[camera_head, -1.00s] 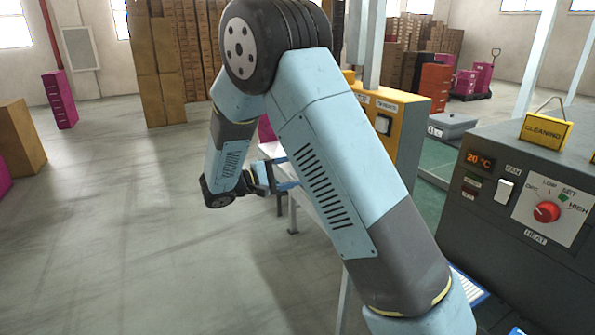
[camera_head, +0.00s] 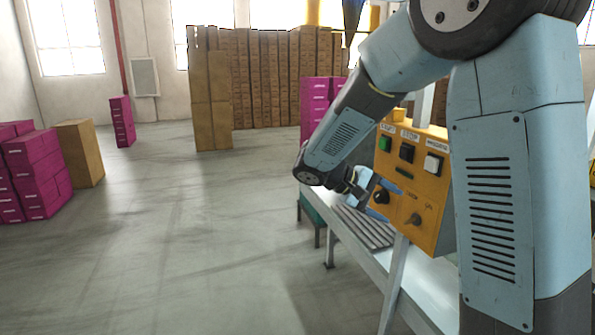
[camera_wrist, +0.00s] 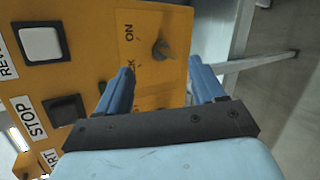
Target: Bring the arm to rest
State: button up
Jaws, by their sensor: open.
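My gripper (camera_wrist: 162,88) shows in the wrist view with its two blue fingers apart and nothing between them. Beyond the fingers is the yellow control panel (camera_wrist: 130,30), with a key switch marked ON between the fingertips. I cannot tell how far the fingers are from the panel. In the head view my arm is bent high at the right and reaches down to the left.
A grey bench (camera_head: 425,285) with a slatted surface runs below the panel. Magenta boxes (camera_head: 40,170) and a brown carton (camera_head: 82,152) stand at the left. Tall cardboard stacks (camera_head: 265,75) line the back.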

jog(key=s+d+r+m+t+y, duration=0.1)
jog(key=s+r+m+t+y, duration=0.1)
jog(key=s+y, duration=0.4)
jog(key=s+d+r+m+t+y, duration=0.1)
jog(key=s+r+y, duration=0.4)
jog(key=s, duration=1.1)
jog(key=shift+s+m+t+y, duration=0.45)
jog(key=shift+m+t, duration=0.25)
jog(key=shift+t, duration=0.4)
